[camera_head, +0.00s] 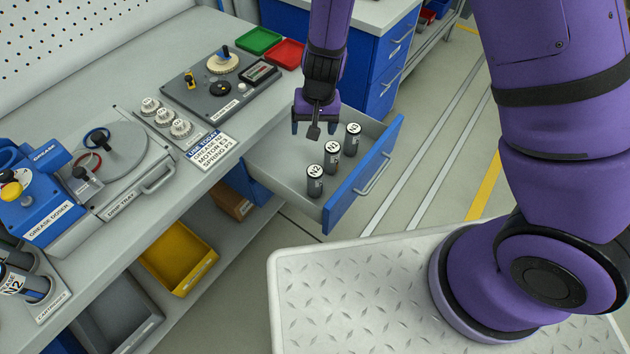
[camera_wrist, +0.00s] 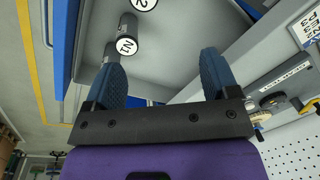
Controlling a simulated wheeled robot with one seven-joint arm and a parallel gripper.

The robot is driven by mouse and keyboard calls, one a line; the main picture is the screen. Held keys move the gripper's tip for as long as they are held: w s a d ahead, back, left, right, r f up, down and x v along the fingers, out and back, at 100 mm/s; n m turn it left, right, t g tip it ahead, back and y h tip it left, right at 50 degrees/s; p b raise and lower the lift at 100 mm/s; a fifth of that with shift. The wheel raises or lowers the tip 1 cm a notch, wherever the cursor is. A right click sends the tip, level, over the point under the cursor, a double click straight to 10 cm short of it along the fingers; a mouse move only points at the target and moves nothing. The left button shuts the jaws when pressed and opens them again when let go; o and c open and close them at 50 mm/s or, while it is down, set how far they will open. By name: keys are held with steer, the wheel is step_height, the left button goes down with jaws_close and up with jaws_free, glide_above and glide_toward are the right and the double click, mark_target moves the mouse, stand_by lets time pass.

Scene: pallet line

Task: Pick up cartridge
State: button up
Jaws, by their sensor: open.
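Three dark cylindrical cartridges with white round caps stand upright in an open blue-fronted drawer (camera_head: 268,160). The near cartridge (camera_head: 315,183) reads N2; the middle cartridge (camera_head: 332,158) and far cartridge (camera_head: 352,138) have caps too small to read surely. My gripper (camera_head: 314,130) is open and empty, pointing down over the drawer, left of the far cartridge in the head view. In the wrist view my gripper (camera_wrist: 160,65) shows its fingers apart, with a cartridge marked N1 (camera_wrist: 127,36) beyond the left finger. Another cap (camera_wrist: 145,4), ending in 2, is cut off at the top edge.
Drawer walls and the blue front (camera_head: 365,178) surround the cartridges. The drawer floor left of them is clear.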

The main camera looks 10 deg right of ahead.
steer(key=h, duration=0.1)
glide_above(315, 171)
steer(key=f, duration=0.8)
steer(key=shift+w+a+f, duration=0.15)
steer(key=shift+a+f, duration=0.1)
steer(key=shift+f, duration=0.1)
step_height(315, 171, down, 5)
steer(key=shift+f, duration=0.15)
steer(key=shift+d+f, duration=0.2)
steer(key=shift+f, duration=0.8)
steer(key=shift+d+f, duration=0.15)
steer(key=shift+f, duration=0.8)
steer(key=shift+a+f, duration=0.1)
steer(key=shift+f, duration=0.6)
steer(key=c, duration=1.1)
steer(key=shift+r, duration=0.2)
